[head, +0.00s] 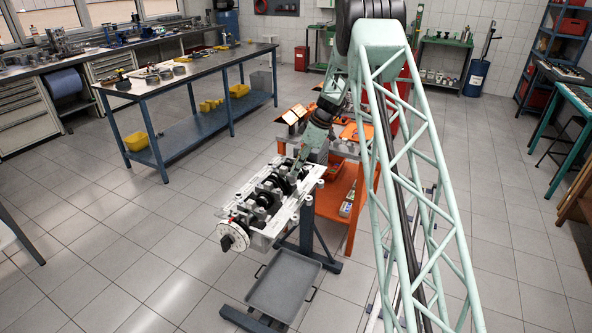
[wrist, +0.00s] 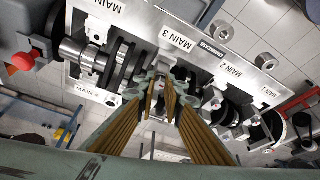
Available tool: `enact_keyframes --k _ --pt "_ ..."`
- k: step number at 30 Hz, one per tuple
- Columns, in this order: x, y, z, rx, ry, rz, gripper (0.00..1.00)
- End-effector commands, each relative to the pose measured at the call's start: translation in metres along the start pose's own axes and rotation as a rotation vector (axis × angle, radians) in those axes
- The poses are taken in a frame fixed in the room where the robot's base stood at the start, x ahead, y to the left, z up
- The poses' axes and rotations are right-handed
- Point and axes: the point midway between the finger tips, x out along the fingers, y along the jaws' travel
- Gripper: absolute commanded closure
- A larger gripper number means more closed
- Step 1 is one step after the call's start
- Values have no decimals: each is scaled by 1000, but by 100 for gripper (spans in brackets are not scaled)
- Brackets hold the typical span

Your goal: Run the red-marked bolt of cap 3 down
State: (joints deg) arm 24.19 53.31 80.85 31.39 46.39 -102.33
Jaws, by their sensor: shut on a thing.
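The engine block (head: 287,212) lies on a stand with its crankshaft and bearing caps facing up. In the wrist view, the MAIN 3 label (wrist: 178,38) is on the block's rail, just beyond my fingertips. My gripper (wrist: 158,84) points down into the block at the cap beside that label, its ribbed fingers close together at the tips. It is shut on what appears to be a bolt of cap 3. The fingertips hide most of that bolt, and I cannot make out a red mark.
The MAIN 2 label (wrist: 222,70) and its neighbouring cap are to the right. A red knob (wrist: 22,61) shows at the left. A grey drip tray (head: 284,284) is below the block. An orange cart (head: 335,203) stands close behind. Open floor lies left of the block.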

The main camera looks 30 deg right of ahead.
Motion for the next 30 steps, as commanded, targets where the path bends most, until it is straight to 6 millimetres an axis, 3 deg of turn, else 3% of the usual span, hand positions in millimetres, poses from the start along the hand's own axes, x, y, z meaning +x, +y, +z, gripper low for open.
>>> enact_keyframes --k 14,30 --pt "2 -2 1 125 0 54 100" --pt "2 -6 -2 430 0 181 100"
